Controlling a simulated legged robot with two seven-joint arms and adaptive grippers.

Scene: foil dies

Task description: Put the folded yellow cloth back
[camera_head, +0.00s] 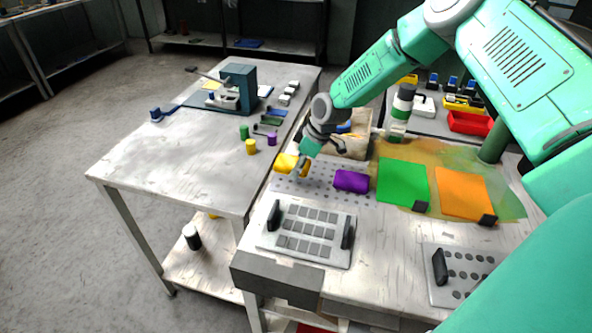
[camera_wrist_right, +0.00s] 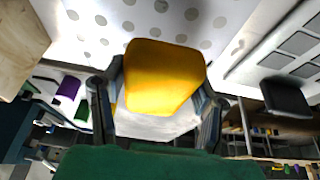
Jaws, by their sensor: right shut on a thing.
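The folded yellow cloth (camera_head: 286,163) is at the left end of the dotted light mat (camera_head: 316,190) on the right-hand table. In the right wrist view the yellow cloth (camera_wrist_right: 163,78) lies between the two dark fingers, with the dotted surface (camera_wrist_right: 110,18) beyond it. My right gripper (camera_head: 300,167) is shut on the yellow cloth. I cannot tell whether the cloth touches the mat. A folded purple cloth (camera_head: 351,181) lies on the mat to the right, apart from the gripper. My left gripper is not in view.
A green sheet (camera_head: 402,184) and an orange sheet (camera_head: 464,194) lie right of the purple cloth. A die plate with black handles (camera_head: 305,252) sits in front. A box (camera_head: 352,146) stands behind the gripper. Small yellow (camera_head: 251,147) and purple (camera_head: 272,139) cylinders stand on the left table.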

